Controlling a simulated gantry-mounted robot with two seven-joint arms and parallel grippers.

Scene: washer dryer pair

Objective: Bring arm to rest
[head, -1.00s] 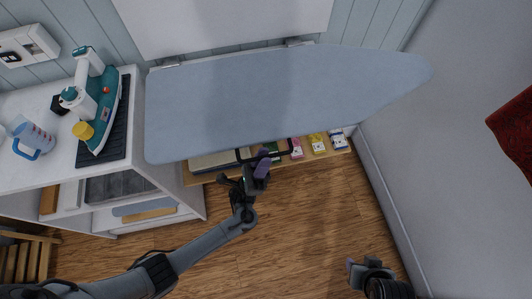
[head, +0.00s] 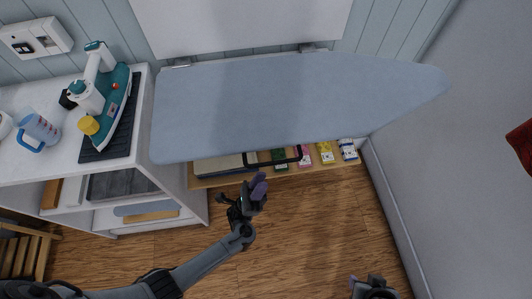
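My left gripper (head: 256,190) is over the wooden floor, just in front of the low shelf below the ironing board. Its purple-grey fingertips point up in the picture, and I cannot tell whether they are apart. Nothing clearly shows held in it. My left arm (head: 205,262) reaches in from the bottom left. My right gripper (head: 368,283) shows only in part at the bottom edge, right of centre, over the floor. Its fingers are too cut off to tell if they are open or shut.
The ironing board (head: 290,105) spans the middle. Under it a low wooden shelf (head: 225,179) holds boxes and small packages. A teal iron (head: 115,100) and a measuring jug (head: 40,130) stand on the white counter (head: 60,170) at left. The floor (head: 300,235) is clear.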

